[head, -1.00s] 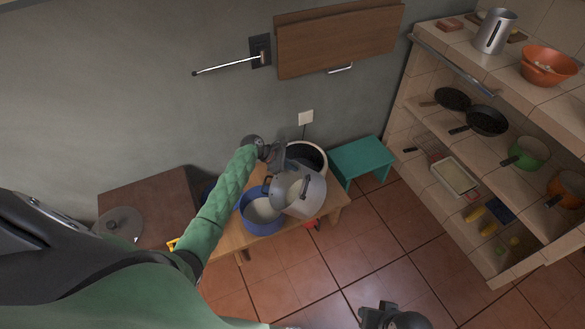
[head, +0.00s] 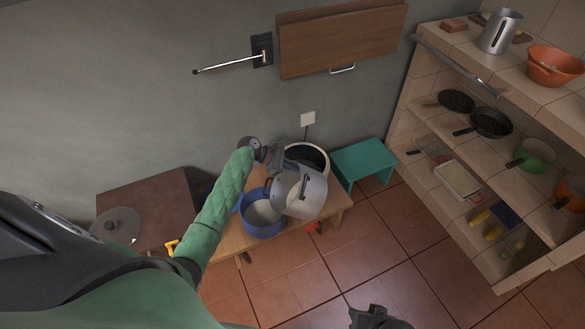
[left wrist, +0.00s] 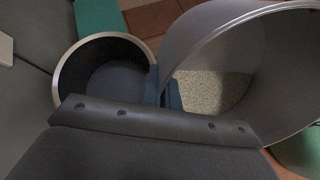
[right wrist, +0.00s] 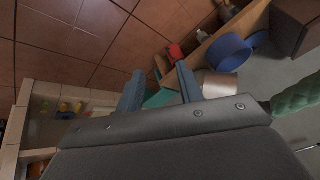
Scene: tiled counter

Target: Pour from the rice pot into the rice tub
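The silver rice pot (head: 306,192) is tipped steeply on its side, with its mouth toward the blue rice tub (head: 262,232). The tub stands on the wooden bench and has pale rice in it. My left gripper (head: 284,165) is shut on the pot's rim, holding it above the bench. In the left wrist view the pot (left wrist: 285,60) fills the right side, with pale grains showing beyond the fingers (left wrist: 163,88). My right gripper (right wrist: 160,88) is open and empty, away from the bench. The pot's far side is hidden.
A round, dark-lined container (head: 322,152) stands behind the pot on the bench (head: 232,247). A teal stool (head: 365,160) is to its right. A brown cabinet with a glass lid (head: 117,224) is left.

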